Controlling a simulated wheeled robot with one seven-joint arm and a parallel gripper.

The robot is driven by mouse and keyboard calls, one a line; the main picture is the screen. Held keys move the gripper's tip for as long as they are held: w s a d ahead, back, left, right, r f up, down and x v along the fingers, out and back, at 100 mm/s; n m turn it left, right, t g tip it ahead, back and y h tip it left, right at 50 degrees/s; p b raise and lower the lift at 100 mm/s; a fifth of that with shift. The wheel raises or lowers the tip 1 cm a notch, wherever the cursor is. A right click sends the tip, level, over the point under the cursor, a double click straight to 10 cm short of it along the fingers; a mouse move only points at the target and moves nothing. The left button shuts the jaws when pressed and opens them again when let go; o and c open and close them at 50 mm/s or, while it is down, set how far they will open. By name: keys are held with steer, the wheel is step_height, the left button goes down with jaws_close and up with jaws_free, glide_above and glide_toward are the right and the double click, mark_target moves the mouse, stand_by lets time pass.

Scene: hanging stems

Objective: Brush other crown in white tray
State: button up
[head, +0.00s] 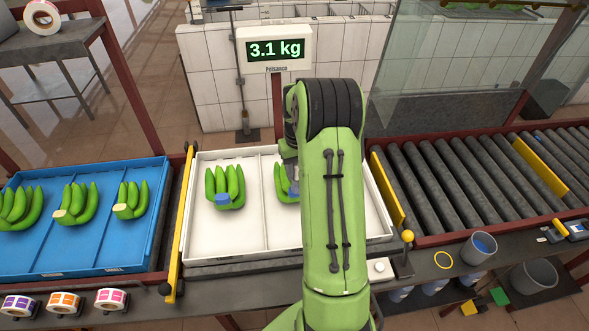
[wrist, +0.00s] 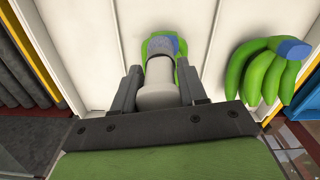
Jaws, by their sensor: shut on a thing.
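The white tray (head: 222,245) sits on the scale and holds two green banana bunches. The left bunch (head: 228,182) has a blue crown; in the wrist view this bunch (wrist: 255,75) lies at the right. The other bunch (head: 281,184) is partly hidden by my arm, with a little blue showing at its crown. My gripper (wrist: 158,78) is shut on a pale-handled brush (wrist: 158,92). The brush's blue-grey head (wrist: 163,45) is over the other bunch's crown and covers most of it. I cannot tell exactly how they touch.
A blue tray (head: 84,262) with several bunches stands at the left. The display (head: 275,49) reads 3.1 kg. A roller conveyor (head: 470,180) lies at the right. A cup of blue liquid (head: 482,245) and label rolls (head: 65,302) are along the front.

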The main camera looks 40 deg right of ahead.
steer(key=shift+s+d, duration=0.25)
steer(key=shift+d, duration=0.05)
step_height(320, 180, up, 9)
steer(key=p, duration=0.7)
steer(key=shift+r, duration=0.15)
